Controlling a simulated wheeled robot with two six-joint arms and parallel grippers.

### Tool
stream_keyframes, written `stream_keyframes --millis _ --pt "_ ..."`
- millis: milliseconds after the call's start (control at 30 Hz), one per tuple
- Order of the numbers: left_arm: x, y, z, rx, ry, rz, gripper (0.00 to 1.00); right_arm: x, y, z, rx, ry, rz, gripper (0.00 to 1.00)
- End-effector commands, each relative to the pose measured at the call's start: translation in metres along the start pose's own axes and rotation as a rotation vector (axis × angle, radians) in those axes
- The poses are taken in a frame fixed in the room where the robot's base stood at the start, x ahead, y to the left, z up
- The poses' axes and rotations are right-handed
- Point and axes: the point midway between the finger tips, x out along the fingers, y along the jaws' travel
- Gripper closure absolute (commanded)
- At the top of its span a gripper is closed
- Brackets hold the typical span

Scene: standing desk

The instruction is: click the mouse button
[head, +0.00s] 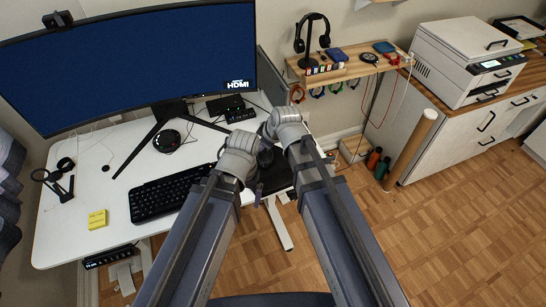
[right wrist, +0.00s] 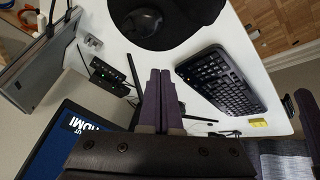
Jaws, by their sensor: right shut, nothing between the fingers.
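The black mouse (right wrist: 143,21) lies on a dark mouse pad (right wrist: 178,36) at the top of the right wrist view. My right gripper (right wrist: 160,72) is shut and empty, its fingertips pointing toward the mouse with a visible gap in that picture. In the head view my right gripper (head: 266,150) is a small dark shape between my two wrists, over the pad (head: 276,180). I cannot pick out the mouse clearly there. My left arm ends close beside it; its fingers are too dark and hidden to judge.
The black keyboard (head: 168,195) lies left of the pad, with yellow notes (head: 97,219) farther left. The monitor (head: 130,70) and its stand are behind. A small black box (head: 240,115) sits behind the wrists. A wooden shelf with headphones (head: 312,40) is at the back right.

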Motion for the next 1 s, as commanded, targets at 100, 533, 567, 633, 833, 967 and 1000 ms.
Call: stream_keyframes --millis 100,533,567,633,833,967,1000 --pt "0.038 0.004 -0.002 0.0 0.0 0.0 0.0 0.037 0.024 -0.008 -0.114 0.098 0.062 1.0" --pt "0.071 0.007 -0.004 0.0 0.001 0.0 0.0 0.063 0.068 -0.026 -0.311 0.23 0.208 1.0" --pt "0.071 0.007 -0.004 0.0 0.001 0.0 0.0 0.062 0.068 -0.026 -0.313 0.23 0.209 1.0" --pt "0.07 0.007 -0.004 0.0 0.001 0.0 0.0 0.062 0.068 -0.026 -0.314 0.231 0.211 1.0" --pt "0.07 0.007 -0.004 0.0 0.001 0.0 0.0 0.062 0.068 -0.026 -0.314 0.23 0.209 1.0" --pt "0.072 0.007 -0.004 0.0 0.001 0.0 0.0 0.063 0.067 -0.026 -0.313 0.23 0.209 1.0" --pt "0.073 0.007 -0.004 0.0 0.001 0.0 0.0 0.065 0.067 -0.025 -0.313 0.23 0.209 1.0"
